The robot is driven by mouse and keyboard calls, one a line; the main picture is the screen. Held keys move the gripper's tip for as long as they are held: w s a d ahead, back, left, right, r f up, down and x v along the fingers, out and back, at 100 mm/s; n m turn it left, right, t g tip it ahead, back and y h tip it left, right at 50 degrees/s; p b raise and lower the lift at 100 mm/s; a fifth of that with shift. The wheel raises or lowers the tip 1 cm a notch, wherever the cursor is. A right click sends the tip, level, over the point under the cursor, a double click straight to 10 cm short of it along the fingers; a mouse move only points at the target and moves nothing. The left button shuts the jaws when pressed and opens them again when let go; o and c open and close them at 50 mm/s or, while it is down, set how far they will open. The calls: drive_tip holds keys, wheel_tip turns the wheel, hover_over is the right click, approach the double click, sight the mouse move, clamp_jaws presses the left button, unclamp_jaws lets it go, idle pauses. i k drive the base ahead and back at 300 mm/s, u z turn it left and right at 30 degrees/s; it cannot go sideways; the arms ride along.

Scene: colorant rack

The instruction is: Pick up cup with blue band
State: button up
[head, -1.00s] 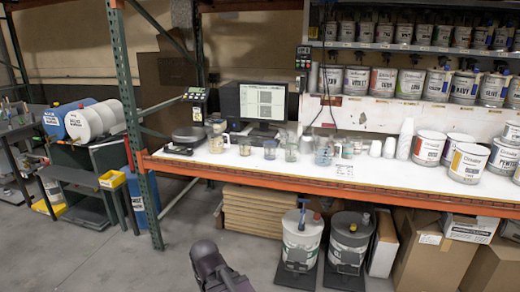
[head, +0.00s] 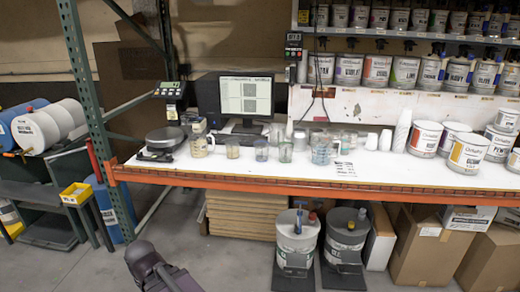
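Several clear cups stand in a row on the white bench top (head: 400,178). One clear cup with bluish markings (head: 321,151) stands right of the middle of the row. At this size I cannot tell whether the markings are a blue band. Plainer cups, including a clear cup (head: 261,151) and a greenish cup (head: 285,152), stand to its left. A dark part of my own arm shows at the bottom left, in front of and well below the bench. My gripper cannot be made out.
A scale (head: 162,141), a pitcher (head: 198,146) and a monitor (head: 246,99) stand at the bench's left. White cup stacks (head: 402,131) and paint cans (head: 466,152) stand at the right. Drums (head: 297,240) and boxes (head: 421,250) sit below the orange beam (head: 300,184). A green post (head: 85,95) rises at left.

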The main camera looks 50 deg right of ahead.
sight(262, 151)
drive_tip(key=z, duration=0.2)
drive_tip(key=i, duration=0.7)
drive_tip(key=z, duration=1)
drive_tip(key=i, duration=0.8)
drive_tip(key=z, duration=0.55)
